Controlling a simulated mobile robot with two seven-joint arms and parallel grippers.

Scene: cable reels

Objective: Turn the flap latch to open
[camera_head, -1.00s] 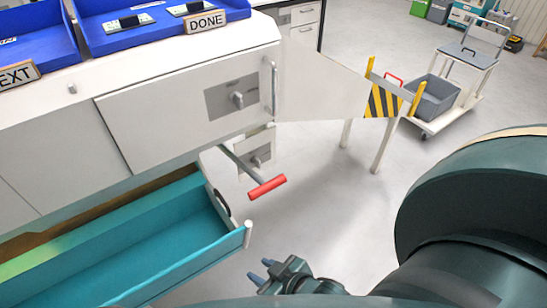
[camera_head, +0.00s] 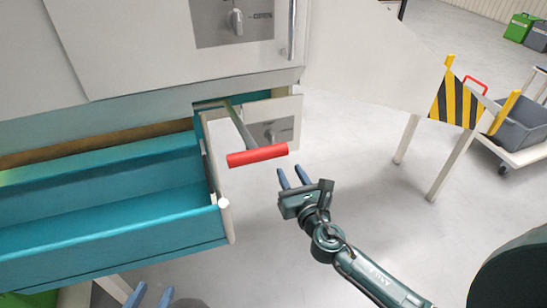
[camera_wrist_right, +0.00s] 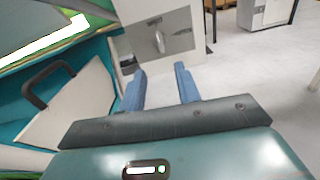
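A grey latch plate with a turn knob (camera_head: 235,22) sits on the large white flap (camera_head: 130,40) at the top of the head view; lettering beside the knob is hard to read. A second grey plate with a knob (camera_head: 271,133) is on a small panel lower down, partly behind the red-handled lever. The right wrist view shows a knob on a grey plate (camera_wrist_right: 160,41) beyond the fingertips. My right gripper (camera_head: 293,178) is open and empty, below and right of the red handle. My left gripper (camera_head: 151,295) shows only its fingertips, apart, at the bottom edge.
A red T-handle (camera_head: 257,155) on a grey rod sticks out in front of the lower plate. A teal drawer (camera_head: 110,245) stands open at left. Grey floor between is clear.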

